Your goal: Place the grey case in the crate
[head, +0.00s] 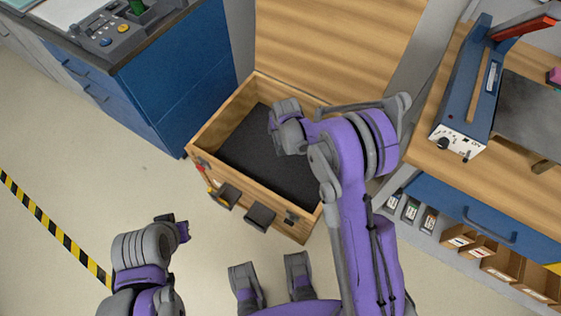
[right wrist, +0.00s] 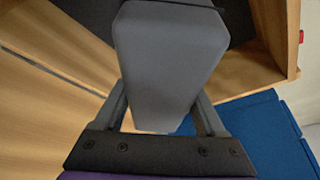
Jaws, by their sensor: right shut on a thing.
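The grey case (right wrist: 168,62) is a smooth tapered block in the right wrist view, held between the two fingers of my right gripper (right wrist: 163,112). In the head view my right gripper (head: 286,118) is over the open wooden crate (head: 220,116), and the case is hard to tell apart from the grey wrist there. The crate has a dark lining (head: 262,150), and the part below my right arm is hidden. The case appears above the lining; any contact cannot be told. My left gripper (head: 180,229) is low at the left, away from the crate; its finger opening is unclear.
The raised wooden lid (head: 335,45) stands behind the crate. A blue cabinet (head: 180,75) is close at its left. A wooden workbench (head: 440,165) with a blue device (head: 478,90) is at the right.

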